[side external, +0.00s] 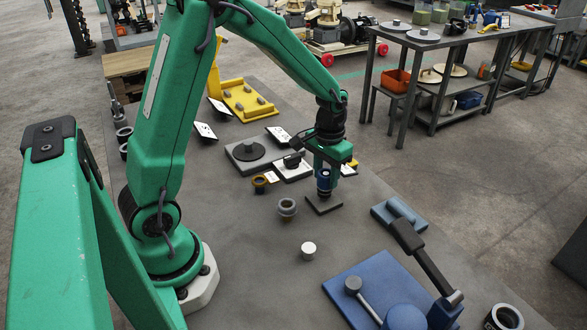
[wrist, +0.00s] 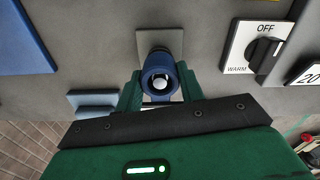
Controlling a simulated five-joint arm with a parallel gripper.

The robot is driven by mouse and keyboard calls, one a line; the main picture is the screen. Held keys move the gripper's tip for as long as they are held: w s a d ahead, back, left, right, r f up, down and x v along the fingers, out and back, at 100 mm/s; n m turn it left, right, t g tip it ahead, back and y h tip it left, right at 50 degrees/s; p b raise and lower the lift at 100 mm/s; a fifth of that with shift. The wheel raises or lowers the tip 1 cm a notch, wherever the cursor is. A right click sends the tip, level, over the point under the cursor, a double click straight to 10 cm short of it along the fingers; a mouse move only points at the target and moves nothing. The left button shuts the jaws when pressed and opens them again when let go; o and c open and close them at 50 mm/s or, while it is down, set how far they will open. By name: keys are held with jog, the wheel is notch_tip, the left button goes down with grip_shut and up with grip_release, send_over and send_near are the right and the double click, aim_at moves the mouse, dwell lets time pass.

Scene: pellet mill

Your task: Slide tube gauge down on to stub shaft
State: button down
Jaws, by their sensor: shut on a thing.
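My gripper (side external: 325,170) points down and is shut on the blue tube gauge (side external: 324,182), which looks upright. In the wrist view the tube gauge (wrist: 150,76) is a thick blue ring between my green fingers (wrist: 159,92). The pale round end of the stub shaft (wrist: 160,83) shows inside its bore, a little off the ring's middle. The shaft's square base plate (wrist: 160,38) lies beyond the ring; it is also the dark plate (side external: 324,206) under the gripper in the side view. The tube hides the shaft's sides, so I cannot tell how far it is around the shaft.
A dial switch marked OFF and WARM (wrist: 262,50) stands close by. A grey ring (side external: 287,207) and a white cylinder (side external: 308,250) stand on the bench.

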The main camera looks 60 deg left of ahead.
jog(key=shift+c, duration=1.2)
grip_release()
jog(key=shift+r, duration=0.1)
jog(key=shift+r, duration=4.4)
jog(key=shift+s+r, duration=0.1)
